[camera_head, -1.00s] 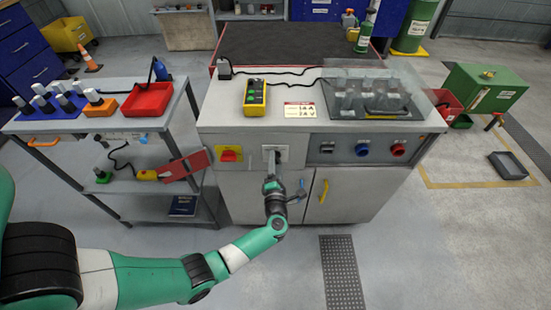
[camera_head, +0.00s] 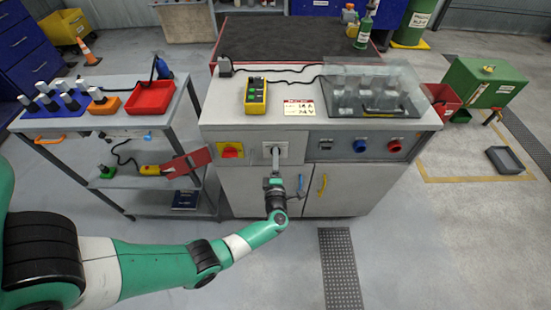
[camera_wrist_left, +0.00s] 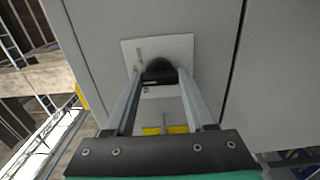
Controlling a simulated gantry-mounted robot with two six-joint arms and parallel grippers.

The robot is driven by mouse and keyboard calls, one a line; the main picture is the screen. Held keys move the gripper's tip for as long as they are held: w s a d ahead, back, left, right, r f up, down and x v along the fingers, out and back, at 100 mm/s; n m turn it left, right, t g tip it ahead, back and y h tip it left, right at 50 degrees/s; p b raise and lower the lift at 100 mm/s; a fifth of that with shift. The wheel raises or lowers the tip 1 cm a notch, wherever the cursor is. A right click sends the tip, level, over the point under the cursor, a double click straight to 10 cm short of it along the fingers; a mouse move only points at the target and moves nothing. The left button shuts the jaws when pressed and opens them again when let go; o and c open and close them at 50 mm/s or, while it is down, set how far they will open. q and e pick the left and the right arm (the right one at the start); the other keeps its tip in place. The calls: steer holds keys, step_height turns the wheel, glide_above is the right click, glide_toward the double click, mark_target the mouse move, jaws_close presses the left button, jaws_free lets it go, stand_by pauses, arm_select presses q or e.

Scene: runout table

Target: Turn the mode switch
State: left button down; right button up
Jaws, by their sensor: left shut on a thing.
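The mode switch shows in the left wrist view as a dark knob (camera_wrist_left: 160,68) on a pale square plate (camera_wrist_left: 183,46) on the grey cabinet front. In the head view the plate (camera_head: 284,147) sits at the middle of the cabinet's front, and the knob is hidden behind my gripper. My left gripper (camera_head: 275,152) reaches straight to the plate. In the left wrist view its two fingers (camera_wrist_left: 160,76) are closed on the sides of the knob. The knob's exact angle is hard to read. My right gripper is not in view.
A red switch (camera_head: 230,151) on a yellow plate lies left of the gripper. Blue (camera_head: 360,146) and red (camera_head: 394,146) knobs lie right. A yellow pendant (camera_head: 255,97) and a clear cover (camera_head: 372,92) are on top. A cart (camera_head: 60,125) stands left. Floor in front is free.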

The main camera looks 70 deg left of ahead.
arm_select(q)
steer(key=shift+c, duration=1.2)
jaws_free()
steer(key=p+v, duration=0.3)
steer(key=v, duration=0.8)
steer(key=shift+s+d, duration=0.2)
steer(key=shift+d, duration=0.15)
steer(key=shift+r, duration=0.1)
